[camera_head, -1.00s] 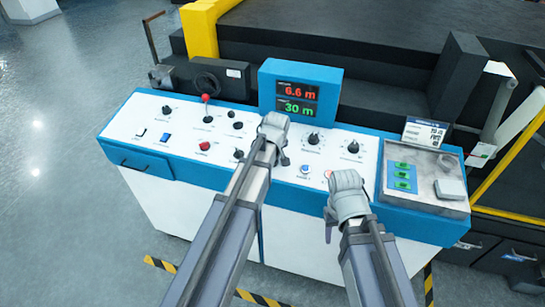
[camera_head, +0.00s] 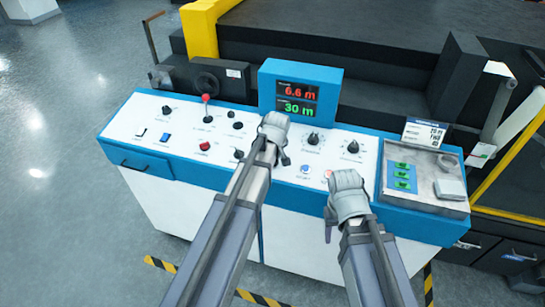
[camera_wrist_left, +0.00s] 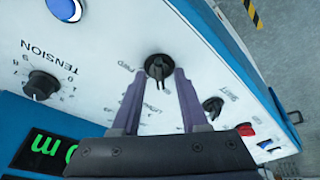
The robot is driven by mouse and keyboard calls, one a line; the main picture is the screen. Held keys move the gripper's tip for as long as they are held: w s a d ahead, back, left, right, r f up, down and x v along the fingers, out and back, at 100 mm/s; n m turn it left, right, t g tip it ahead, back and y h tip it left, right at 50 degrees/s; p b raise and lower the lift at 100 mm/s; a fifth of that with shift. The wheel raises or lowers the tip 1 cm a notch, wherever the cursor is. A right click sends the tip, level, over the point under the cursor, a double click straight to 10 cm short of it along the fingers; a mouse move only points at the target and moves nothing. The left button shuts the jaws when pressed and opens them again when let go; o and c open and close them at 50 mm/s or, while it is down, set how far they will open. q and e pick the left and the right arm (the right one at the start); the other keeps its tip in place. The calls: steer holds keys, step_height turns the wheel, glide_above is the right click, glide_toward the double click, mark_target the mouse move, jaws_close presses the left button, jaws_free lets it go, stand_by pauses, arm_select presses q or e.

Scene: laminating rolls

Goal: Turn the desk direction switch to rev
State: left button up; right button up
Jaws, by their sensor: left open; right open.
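The direction switch (camera_wrist_left: 158,67) is a black rotary knob on the white desk panel, with a "FWD" label beside it in the left wrist view. My left gripper (camera_wrist_left: 158,82) is open, with its two purple-grey fingers on either side of the knob; I cannot tell whether they touch it. The knob's exact pointing and the rev label are not clear. In the head view, my left wrist (camera_head: 274,128) and arm hide the switch. My right gripper (camera_head: 329,222) is open, in front of the desk's right half, its fingers mostly hidden by its wrist.
A tension knob (camera_wrist_left: 41,85), another black knob (camera_wrist_left: 213,105) and a red button (camera_wrist_left: 245,130) are near the switch. The display box (camera_head: 300,92) rises behind my left wrist. A red-topped lever (camera_head: 207,108) stands at left. Green buttons (camera_head: 402,175) are at right.

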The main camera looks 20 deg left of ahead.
arm_select(q)
steer(key=p+v, duration=0.7)
steer(key=shift+r, duration=0.35)
arm_select(e)
step_height(320, 180, up, 7)
arm_select(q)
steer(key=shift+s, duration=0.1)
steer(key=s+d+f+m+g+b, duration=0.1)
steer(key=s+d+f+m+g, duration=0.1)
steer(key=s+d+m, duration=0.4)
steer(key=s+d+f+m+g+b, duration=0.2)
steer(key=s+d+m, duration=0.4)
steer(key=s, duration=0.9)
steer(key=shift+f+m, duration=0.2)
steer(key=shift+m, duration=0.2)
arm_select(e)
step_height(320, 180, down, 3)
steer(key=shift+r, duration=0.1)
arm_select(q)
steer(key=shift+h, duration=0.3)
